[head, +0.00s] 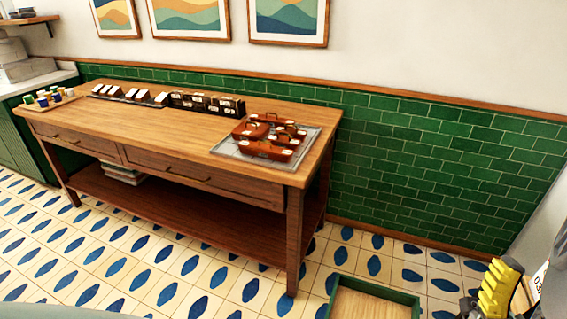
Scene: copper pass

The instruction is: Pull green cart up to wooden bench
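The wooden bench (128,132) stands along the green tiled wall, with two drawers and a lower shelf. The green cart (412,303) shows only in part at the bottom edge, with a green rim around a wooden top. It stands on the floor, apart from the bench, in front and to the right of its near right leg. My gripper (492,290), with a yellow ridged part, is at the lower right, to the right of the cart. Its fingertips are cut off or unclear, so I cannot tell whether it is open or touches the cart.
A grey tray (225,147) with several red-brown cases (267,150) lies on the bench's right end. Dark boxes and cards (190,101) line its back edge, and small coloured cups (43,101) stand at its left. The patterned tile floor (130,262) before the bench is clear.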

